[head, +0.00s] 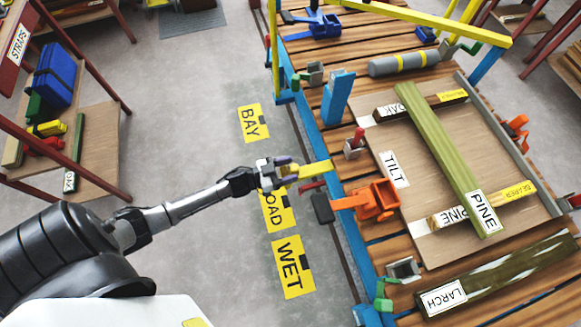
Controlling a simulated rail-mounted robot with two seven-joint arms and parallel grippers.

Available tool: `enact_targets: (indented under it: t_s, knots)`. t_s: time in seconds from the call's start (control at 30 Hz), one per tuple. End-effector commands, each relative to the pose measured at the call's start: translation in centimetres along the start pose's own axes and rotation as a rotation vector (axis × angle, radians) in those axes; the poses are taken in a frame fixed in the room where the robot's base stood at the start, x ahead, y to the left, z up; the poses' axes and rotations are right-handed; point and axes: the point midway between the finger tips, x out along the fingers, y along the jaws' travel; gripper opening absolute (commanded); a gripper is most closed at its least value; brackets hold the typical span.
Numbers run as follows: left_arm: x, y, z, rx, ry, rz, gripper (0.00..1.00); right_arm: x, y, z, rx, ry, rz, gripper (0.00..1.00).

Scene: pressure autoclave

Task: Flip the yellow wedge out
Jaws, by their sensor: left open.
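My left gripper (291,172) is open at the table's left edge, with its arm coming in from the left. A short yellow bar, which looks like the yellow wedge (316,169), lies just beyond its fingertips and reaches over the blue edge rail. The near end of the bar is close to the fingers; I cannot tell whether they touch it. A small red piece (312,186) sits just below the bar. My right gripper is not in view.
An orange clamp (372,202) and a red-handled clamp (354,146) stand close by on the slatted table. A board marked TILT (395,170) carries a long PINE beam (440,150) across two shorter timbers. A LARCH beam (500,275) lies in front. Open floor lies left.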

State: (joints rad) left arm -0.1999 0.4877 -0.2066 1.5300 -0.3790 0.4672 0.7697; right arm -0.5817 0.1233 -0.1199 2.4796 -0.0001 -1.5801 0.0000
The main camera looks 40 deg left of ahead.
Motion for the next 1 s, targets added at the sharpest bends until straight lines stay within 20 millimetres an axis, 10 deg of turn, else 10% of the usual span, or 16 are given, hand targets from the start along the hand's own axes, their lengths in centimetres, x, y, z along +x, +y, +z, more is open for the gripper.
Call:
enact_targets:
  t_s: [0.6, 1.0]
  knots:
    - [-10.9, 0.0, -0.1, 0.000, 0.000, 0.000, 0.57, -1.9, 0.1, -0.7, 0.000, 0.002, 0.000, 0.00]
    - [-12.9, 0.0, -0.1, 0.001, 0.002, 0.000, 0.57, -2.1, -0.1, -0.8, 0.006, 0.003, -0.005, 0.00]
